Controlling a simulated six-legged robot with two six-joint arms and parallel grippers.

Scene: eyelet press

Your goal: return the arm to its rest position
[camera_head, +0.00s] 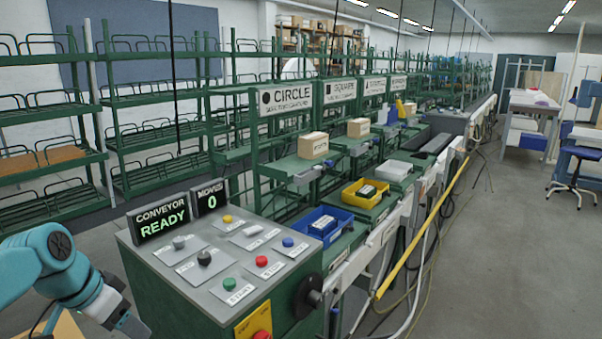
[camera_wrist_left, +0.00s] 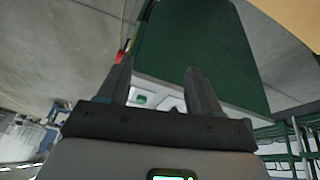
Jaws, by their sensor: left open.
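My left arm comes in from the lower left in the head view, teal with grey and white wrist parts. Its gripper (camera_head: 138,332) is at the bottom edge, left of the control console (camera_head: 160,290), and is only partly in view. In the left wrist view the two dark fingers of the left gripper (camera_wrist_left: 158,80) stand apart with nothing between them. Beyond them is the green side of the console (camera_wrist_left: 195,45). My right gripper is not in view.
The console carries a lit CONVEYOR READY display (camera_head: 158,219), a counter reading 0 (camera_head: 210,199), and several knobs and buttons. A conveyor line with a blue bin (camera_head: 330,233) and a yellow bin (camera_head: 358,201) runs behind it.

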